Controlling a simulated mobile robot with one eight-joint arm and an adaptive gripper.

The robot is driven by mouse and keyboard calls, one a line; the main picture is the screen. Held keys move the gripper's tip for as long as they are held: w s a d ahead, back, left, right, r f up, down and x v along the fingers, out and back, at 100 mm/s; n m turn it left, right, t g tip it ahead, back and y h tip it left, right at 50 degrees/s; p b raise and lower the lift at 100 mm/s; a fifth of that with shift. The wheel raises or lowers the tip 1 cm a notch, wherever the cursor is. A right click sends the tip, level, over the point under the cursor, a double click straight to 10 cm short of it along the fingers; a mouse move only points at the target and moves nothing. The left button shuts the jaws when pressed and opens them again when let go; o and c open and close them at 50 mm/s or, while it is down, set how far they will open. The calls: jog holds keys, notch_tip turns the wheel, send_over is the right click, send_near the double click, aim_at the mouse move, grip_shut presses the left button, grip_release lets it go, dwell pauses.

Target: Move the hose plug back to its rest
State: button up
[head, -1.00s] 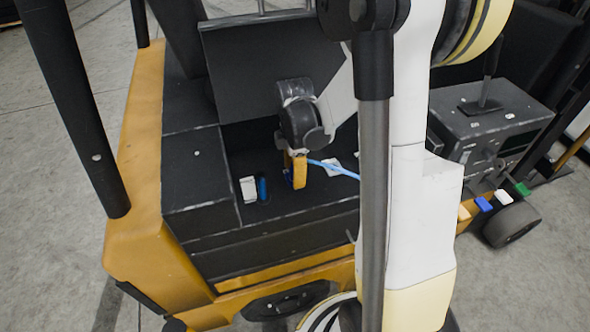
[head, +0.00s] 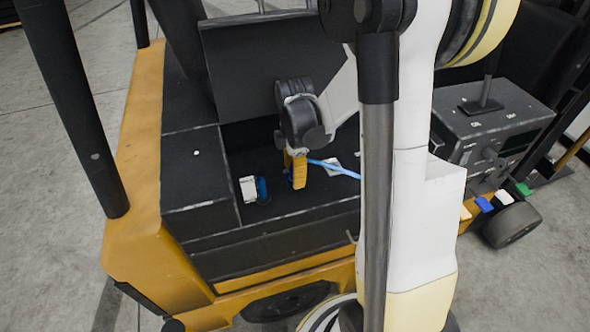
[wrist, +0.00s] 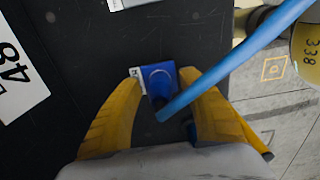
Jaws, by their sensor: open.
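My gripper (wrist: 163,106) is open, with one yellow finger on each side of the plug and hose end. I cannot tell whether either finger touches them. In the head view my gripper (head: 298,175) is low over the dark recessed deck of the orange vehicle, and the hose (head: 335,169) runs right from it behind my arm. The plug's lower end and its seating are hidden.
A white block (head: 248,189) and a blue piece (head: 262,189) stand left of my gripper on the deck (head: 285,212). A raised dark panel (head: 240,75) stands behind. A control box (head: 490,125) is to the right.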

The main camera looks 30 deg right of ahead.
grip_shut()
jog(key=shift+r, duration=0.15)
jog(key=shift+r+p, duration=2.15)
jog(key=shift+r, duration=0.7)
jog(key=shift+r+p, duration=2)
jog(key=shift+r, duration=1)
